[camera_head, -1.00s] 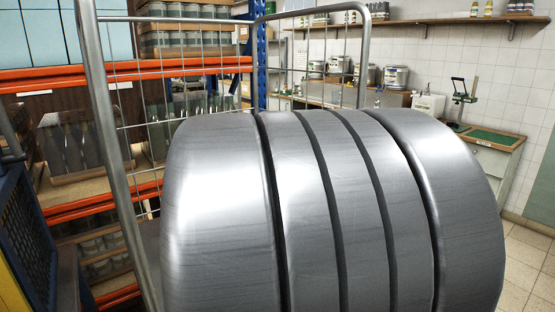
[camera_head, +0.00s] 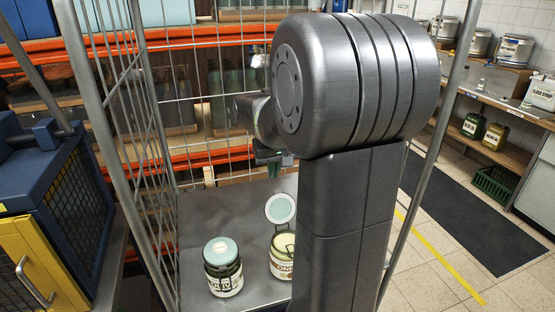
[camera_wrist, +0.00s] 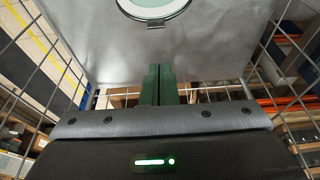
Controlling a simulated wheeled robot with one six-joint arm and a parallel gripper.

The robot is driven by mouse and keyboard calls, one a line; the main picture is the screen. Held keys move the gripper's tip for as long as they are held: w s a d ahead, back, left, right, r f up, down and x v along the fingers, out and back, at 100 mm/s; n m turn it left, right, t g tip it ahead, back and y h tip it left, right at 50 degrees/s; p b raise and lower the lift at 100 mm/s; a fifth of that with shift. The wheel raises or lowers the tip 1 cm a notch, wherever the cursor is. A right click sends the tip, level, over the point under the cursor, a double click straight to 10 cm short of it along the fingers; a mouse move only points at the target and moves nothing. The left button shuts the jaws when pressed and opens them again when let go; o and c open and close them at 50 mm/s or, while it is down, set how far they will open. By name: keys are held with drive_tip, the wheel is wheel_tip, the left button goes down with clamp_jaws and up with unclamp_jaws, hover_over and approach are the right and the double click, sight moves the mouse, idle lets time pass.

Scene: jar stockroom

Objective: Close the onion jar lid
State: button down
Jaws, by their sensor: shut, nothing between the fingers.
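The onion jar (camera_head: 283,262) stands on the grey cart shelf in the head view, its right side hidden behind my arm. Its pale green lid (camera_head: 280,208) is open, tilted up at the back of the jar's mouth. My gripper (camera_head: 266,156) is above and behind the jar, apart from it, partly hidden by my arm. In the wrist view my gripper's green fingers (camera_wrist: 159,83) are shut together and empty. A round pale rim with green inside (camera_wrist: 152,8) is cut off at the top of that view; I cannot tell which jar part it is.
An olive jar (camera_head: 223,268) with its lid shut stands left of the onion jar on the cart shelf (camera_head: 215,205). Wire cage sides (camera_head: 125,95) enclose the cart. A blue and yellow crate (camera_head: 50,215) is at the left. Floor on the right is open.

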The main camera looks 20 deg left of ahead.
sight(279, 206)
drive_tip(key=shift+s+d+f+p, duration=0.25)
drive_tip(key=shift+s+d+f, duration=0.2)
drive_tip(key=shift+f, duration=0.2)
drive_tip(key=shift+s+d+f+p, duration=0.25)
drive_tip(key=shift+s+d+f, duration=0.05)
drive_tip(key=shift+s+f, duration=0.3)
drive_tip(key=shift+d+f+b, duration=0.1)
drive_tip(key=shift+b, duration=0.35)
